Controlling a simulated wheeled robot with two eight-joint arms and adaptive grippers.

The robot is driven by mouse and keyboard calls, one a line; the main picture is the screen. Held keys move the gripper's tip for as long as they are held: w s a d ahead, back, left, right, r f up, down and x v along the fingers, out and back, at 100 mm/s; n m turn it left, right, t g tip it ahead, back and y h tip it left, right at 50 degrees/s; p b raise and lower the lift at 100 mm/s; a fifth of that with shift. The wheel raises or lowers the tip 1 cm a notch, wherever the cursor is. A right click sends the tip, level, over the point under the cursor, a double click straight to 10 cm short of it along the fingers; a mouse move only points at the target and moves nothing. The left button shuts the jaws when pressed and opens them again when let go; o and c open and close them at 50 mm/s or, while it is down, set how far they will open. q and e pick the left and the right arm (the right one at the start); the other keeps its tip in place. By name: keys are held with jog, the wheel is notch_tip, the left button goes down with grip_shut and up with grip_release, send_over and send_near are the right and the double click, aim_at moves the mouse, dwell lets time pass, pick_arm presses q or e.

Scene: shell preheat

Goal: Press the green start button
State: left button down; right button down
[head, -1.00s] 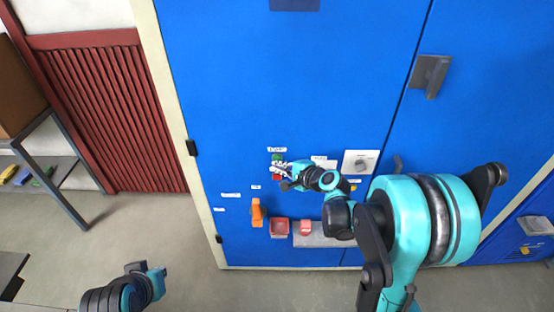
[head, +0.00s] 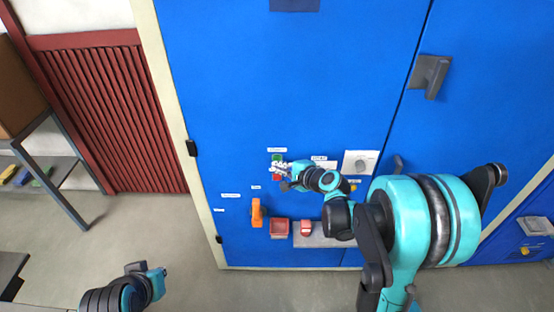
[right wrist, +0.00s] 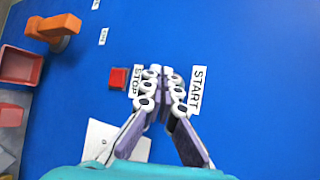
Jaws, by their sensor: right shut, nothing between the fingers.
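The green start button (head: 277,157) shows on the blue cabinet front in the head view, just above the fingertips of my right gripper (head: 277,168). A red button (head: 277,177) is just below them. In the right wrist view my right gripper (right wrist: 162,72) is shut and empty, its fingertips between the START label (right wrist: 197,90) and the STOP label (right wrist: 137,80). The red button (right wrist: 118,78) is beside the STOP label. The green button is not visible there; I cannot tell whether the fingertips touch it. My left gripper (head: 158,277) is at the lower left, away from the cabinet, its jaws unclear.
An orange handle (head: 257,212), a red tray (head: 279,228) and a red block (head: 306,228) on a grey shelf (head: 325,240) are lower on the cabinet. A dial plate (head: 361,163) is right of the buttons. Open floor (head: 185,235) lies left of the cabinet.

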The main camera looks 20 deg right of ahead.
jog(key=shift+w, duration=0.15)
jog(key=shift+w+d, duration=0.15)
jog(key=shift+w, duration=0.15)
jog(key=shift+w+d, duration=0.1)
jog(key=shift+w, duration=0.3)
dwell(0.9)
jog(key=shift+s, duration=0.1)
jog(key=shift+s+a, duration=0.25)
jog(key=shift+s, duration=0.5)
jog(key=shift+b, duration=0.3)
jog(key=s, duration=0.2)
jog(key=s+a, duration=0.1)
jog(key=s, duration=0.1)
jog(key=shift+s+a, duration=0.2)
jog(key=shift+s, duration=0.2)
dwell(0.4)
